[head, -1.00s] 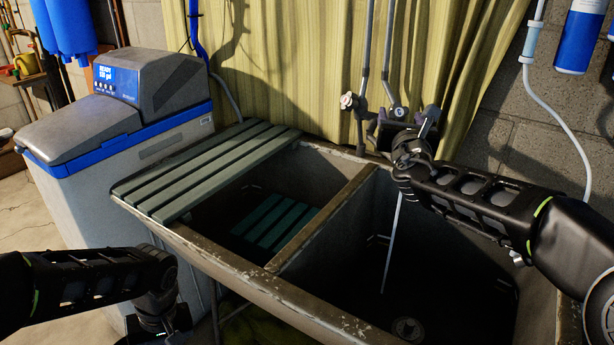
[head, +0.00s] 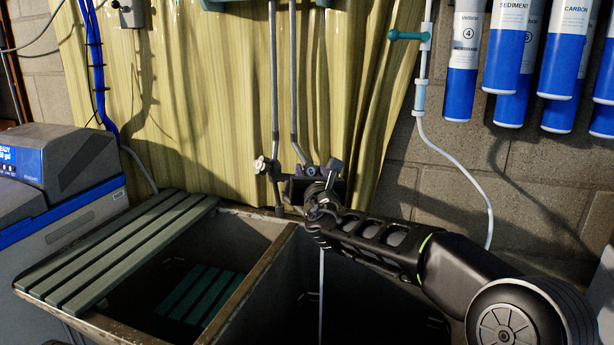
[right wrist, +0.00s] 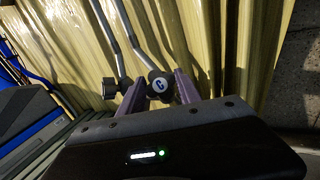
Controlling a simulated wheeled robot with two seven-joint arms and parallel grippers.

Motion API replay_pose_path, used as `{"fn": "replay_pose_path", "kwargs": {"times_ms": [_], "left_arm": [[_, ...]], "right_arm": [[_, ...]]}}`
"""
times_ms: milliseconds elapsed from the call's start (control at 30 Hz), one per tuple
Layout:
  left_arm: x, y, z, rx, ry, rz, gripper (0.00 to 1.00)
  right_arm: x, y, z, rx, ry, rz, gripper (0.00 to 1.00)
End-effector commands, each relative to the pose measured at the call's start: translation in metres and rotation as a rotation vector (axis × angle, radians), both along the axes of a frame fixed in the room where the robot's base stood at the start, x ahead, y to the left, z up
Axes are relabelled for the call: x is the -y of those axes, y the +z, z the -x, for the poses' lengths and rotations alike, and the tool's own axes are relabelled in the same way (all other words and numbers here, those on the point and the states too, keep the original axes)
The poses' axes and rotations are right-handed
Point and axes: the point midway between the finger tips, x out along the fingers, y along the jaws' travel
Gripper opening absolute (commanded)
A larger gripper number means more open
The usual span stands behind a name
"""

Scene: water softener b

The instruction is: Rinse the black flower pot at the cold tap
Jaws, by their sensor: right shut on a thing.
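The cold tap's knob (right wrist: 160,83), marked with a C, sits between the purple fingers of my right gripper (right wrist: 157,92). In the head view my right gripper (head: 312,178) is at the taps above the right basin, shut on this knob. A thin pale vertical line (head: 321,285), which looks like running water, drops from below the gripper into the right basin. The tap's spout is hidden behind my gripper. I cannot see the black flower pot in either view. My left gripper is out of view.
The other tap knob (head: 264,166) is just left of my gripper. A twin sink (head: 262,268) has a slatted board (head: 125,245) over its left basin, with green slats (head: 200,295) lower inside. A water softener (head: 60,180) stands left. Filter cartridges (head: 510,70) hang upper right.

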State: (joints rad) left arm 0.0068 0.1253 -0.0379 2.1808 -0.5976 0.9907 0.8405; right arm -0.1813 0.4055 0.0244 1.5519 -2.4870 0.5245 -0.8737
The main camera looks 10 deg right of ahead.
Motion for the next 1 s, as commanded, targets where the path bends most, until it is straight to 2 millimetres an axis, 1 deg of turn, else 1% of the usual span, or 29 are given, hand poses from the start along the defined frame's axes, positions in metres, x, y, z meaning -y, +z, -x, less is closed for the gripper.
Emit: {"fn": "replay_pose_path", "kwargs": {"times_ms": [33,333,533,700,800,967,1000], "left_arm": [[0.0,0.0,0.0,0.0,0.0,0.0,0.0],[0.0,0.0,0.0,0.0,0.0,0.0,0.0],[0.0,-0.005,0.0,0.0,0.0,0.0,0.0],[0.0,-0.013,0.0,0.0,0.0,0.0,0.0],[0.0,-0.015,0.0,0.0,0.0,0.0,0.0],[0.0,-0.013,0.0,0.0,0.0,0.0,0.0],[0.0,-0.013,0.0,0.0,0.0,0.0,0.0]], "right_arm": [[0.0,0.0,0.0,0.0,0.0,0.0,0.24],[0.0,0.0,0.0,0.0,0.0,0.0,0.0],[-0.001,-0.001,0.0,0.006,-0.024,-0.05,0.0],[-0.002,-0.001,0.0,0.015,-0.096,-0.187,0.0],[-0.002,0.0,0.0,0.02,-0.132,-0.255,0.0],[0.0,0.001,0.0,0.02,-0.137,-0.262,0.0],[0.0,0.001,0.0,0.02,-0.137,-0.262,0.42]]}}
